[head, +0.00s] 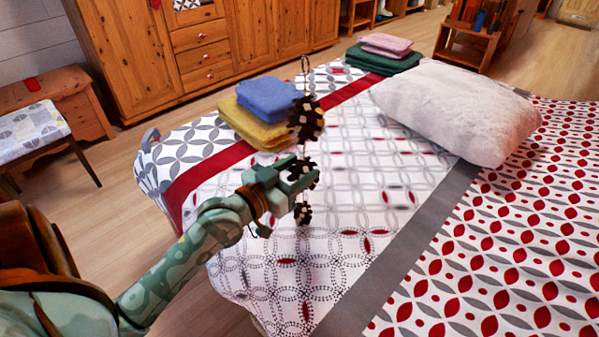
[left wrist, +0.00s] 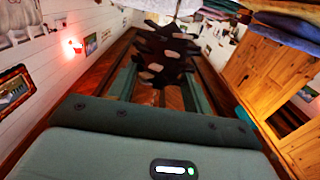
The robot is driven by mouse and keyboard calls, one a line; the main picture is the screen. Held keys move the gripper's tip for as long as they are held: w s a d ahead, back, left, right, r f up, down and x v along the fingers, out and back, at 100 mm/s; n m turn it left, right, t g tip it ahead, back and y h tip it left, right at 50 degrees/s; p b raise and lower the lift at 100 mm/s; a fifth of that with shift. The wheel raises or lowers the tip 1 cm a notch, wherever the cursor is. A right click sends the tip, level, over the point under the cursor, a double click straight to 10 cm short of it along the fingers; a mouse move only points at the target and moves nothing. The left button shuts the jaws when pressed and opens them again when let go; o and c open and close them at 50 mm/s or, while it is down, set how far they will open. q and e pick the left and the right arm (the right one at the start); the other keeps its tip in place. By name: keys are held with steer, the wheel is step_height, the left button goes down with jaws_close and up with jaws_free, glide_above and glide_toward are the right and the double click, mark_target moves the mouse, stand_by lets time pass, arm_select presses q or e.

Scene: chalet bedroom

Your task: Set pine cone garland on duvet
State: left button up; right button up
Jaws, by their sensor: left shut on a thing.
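The pine cone garland (head: 306,120) is a string of dark brown cones with pale tips and a loop at its top. It hangs upright over the bed in the head view. My left gripper (head: 298,178) is shut on the garland around its middle, hiding part of a cone. The garland also shows between the fingers in the left wrist view (left wrist: 162,50). The duvet (head: 350,165) is white with grey ring patterns and red leaf shapes, and lies below and behind the gripper. Whether the lowest cone touches the duvet I cannot tell. My right gripper is not in view.
Blue folded cloth (head: 268,95) and yellow folded cloth (head: 250,125) lie on the bed behind the garland. A pale pillow (head: 455,108) lies to the right. Green and pink folded cloths (head: 385,58) lie at the far edge. The duvet's middle is clear.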

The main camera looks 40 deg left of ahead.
arm_select(q)
steer(key=o, duration=1)
steer(key=shift+s, duration=0.3)
steer(key=s+a+p, duration=0.1)
steer(key=s+p, duration=0.2)
steer(key=s, duration=0.8)
steer(key=shift+s+p, duration=0.2)
steer(key=shift+p, duration=0.1)
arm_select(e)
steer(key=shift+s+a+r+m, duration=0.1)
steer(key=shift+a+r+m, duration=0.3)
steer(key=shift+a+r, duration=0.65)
